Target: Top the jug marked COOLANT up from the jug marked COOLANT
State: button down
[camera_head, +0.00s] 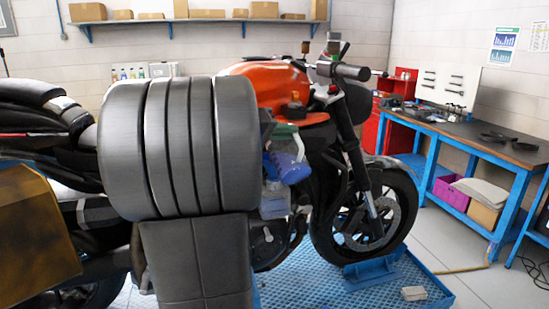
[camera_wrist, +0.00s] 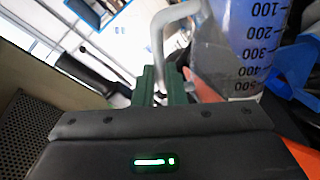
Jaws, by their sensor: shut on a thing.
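A clear jug with a printed scale (camera_wrist: 240,40) fills the upper right of the wrist view, its grey handle (camera_wrist: 160,35) beside it. My gripper (camera_wrist: 168,88) has green fingers and is shut on this handle. In the head view a tilted blue jug (camera_head: 289,165) shows just right of my arm, below the green of my gripper (camera_head: 286,132). A pale, clear vessel (camera_head: 274,203) shows below it, partly hidden by my arm. I cannot tell whether it is the other jug. No COOLANT marking is readable, and no pouring stream can be made out.
An orange motorcycle (camera_head: 270,83) stands close behind my arm on a blue grated platform (camera_head: 330,287). A blue workbench (camera_head: 465,135) is at the right, and a wall shelf with boxes (camera_head: 190,20) is behind. Open floor lies between platform and bench.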

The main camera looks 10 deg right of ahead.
aim_at(290, 168)
jog(key=shift+w+r+n, duration=0.5)
jog(key=shift+r, duration=0.1)
dwell(2.0)
jog(key=shift+f, duration=0.1)
jog(key=shift+s+d+f+m+b, duration=0.1)
jog(key=shift+s+f+m+b, duration=0.7)
jog(key=shift+f+b, duration=0.3)
jog(key=shift+s+f, duration=0.15)
jog(key=shift+s, duration=0.2)
jog(key=f+m+b, duration=0.1)
jog(key=f+b, duration=0.1)
jog(key=shift+s+d+m+t+b, duration=0.1)
jog(key=shift+s+m+t+b, duration=0.2)
jog(key=shift+s+m+t, duration=0.1)
jog(key=shift+s+d+f+m+b, duration=0.1)
jog(key=shift+s+f+m+b, duration=0.3)
jog(key=shift+m+b, duration=0.15)
jog(key=shift+r, duration=0.1)
